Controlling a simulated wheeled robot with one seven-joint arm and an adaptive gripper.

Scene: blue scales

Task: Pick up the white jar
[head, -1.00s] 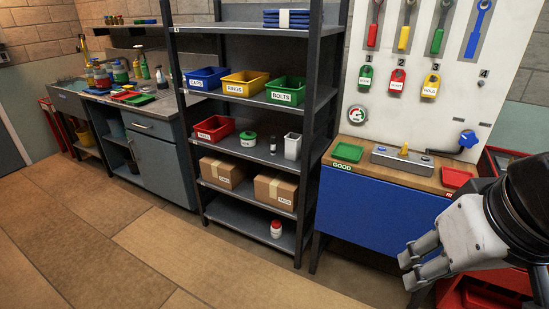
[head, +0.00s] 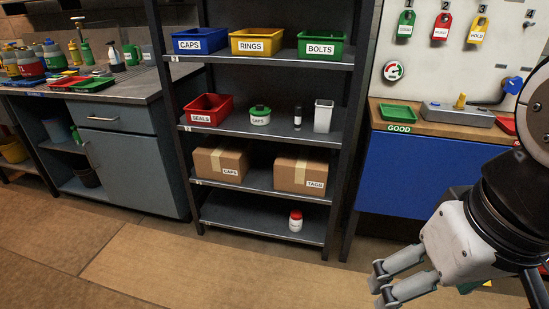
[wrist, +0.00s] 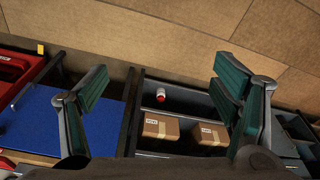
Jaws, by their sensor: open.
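A small white jar with a red lid (head: 296,221) stands upright on the bottom shelf, toward its right end. It also shows in the wrist view (wrist: 161,95), between my fingers in the picture but some distance beyond them. A white tub with a green lid (head: 260,116) stands on the shelf two levels above. My gripper (head: 379,285) is open and empty, in front of the shelf unit and to the right of the jar. In the wrist view my gripper (wrist: 160,68) has its two green-padded fingers wide apart.
Two cardboard boxes (head: 221,164) (head: 299,174) sit on the shelf above the jar. The dark shelf unit's upright (head: 345,190) stands right of the jar. A blue-fronted bench (head: 415,172) is farther right. The floor before the shelf is clear.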

